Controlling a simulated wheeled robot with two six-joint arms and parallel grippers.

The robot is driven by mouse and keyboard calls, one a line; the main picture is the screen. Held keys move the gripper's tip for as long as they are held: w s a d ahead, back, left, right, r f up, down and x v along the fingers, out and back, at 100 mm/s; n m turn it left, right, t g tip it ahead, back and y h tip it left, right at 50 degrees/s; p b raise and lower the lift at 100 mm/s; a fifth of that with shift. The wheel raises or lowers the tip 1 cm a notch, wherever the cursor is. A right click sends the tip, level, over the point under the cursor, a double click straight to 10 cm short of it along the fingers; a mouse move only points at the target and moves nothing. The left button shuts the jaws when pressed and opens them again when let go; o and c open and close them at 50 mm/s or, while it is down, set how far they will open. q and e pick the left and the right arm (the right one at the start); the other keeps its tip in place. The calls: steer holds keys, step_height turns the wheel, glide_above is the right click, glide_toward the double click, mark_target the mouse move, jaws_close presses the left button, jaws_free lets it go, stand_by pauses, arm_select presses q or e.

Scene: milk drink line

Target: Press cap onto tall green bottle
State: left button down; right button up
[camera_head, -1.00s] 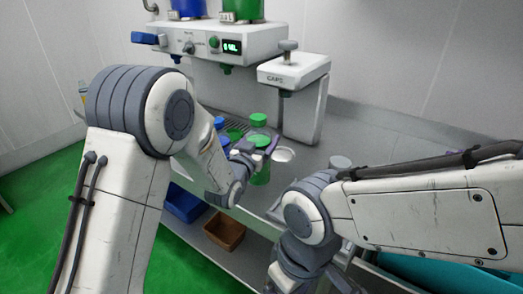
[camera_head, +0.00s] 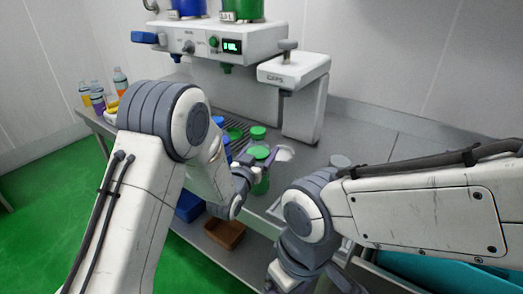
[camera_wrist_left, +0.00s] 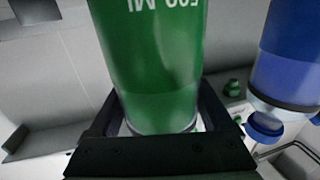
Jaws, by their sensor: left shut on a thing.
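A tall green bottle (camera_head: 262,182) is upright in my left gripper (camera_head: 257,160), in front of the cap press. A green cap (camera_head: 258,131) shows at its top, above the shoulder. Whether the cap is fully seated I cannot tell. In the left wrist view the green bottle (camera_wrist_left: 155,65) appears inverted between the shut fingers (camera_wrist_left: 160,135), which hide its neck and cap. The cap press (camera_head: 293,68), marked CAPS, stands behind and right of the bottle; its head is above and apart from the cap. My right gripper is out of view below the right arm.
A blue bottle (camera_wrist_left: 287,60) stands close beside the green one. A pale round spot (camera_head: 284,153) lies on the counter right of the bottle. Several small bottles (camera_head: 98,97) stand at the far left. Blue and brown bins (camera_head: 225,234) are below. The right counter is fairly clear.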

arm_select(q)
steer(key=shift+f, duration=0.1)
jaws_free()
steer(key=p+v, duration=0.3)
steer(key=v, duration=0.9)
steer(key=shift+p, duration=0.3)
steer(key=shift+d, duration=0.1)
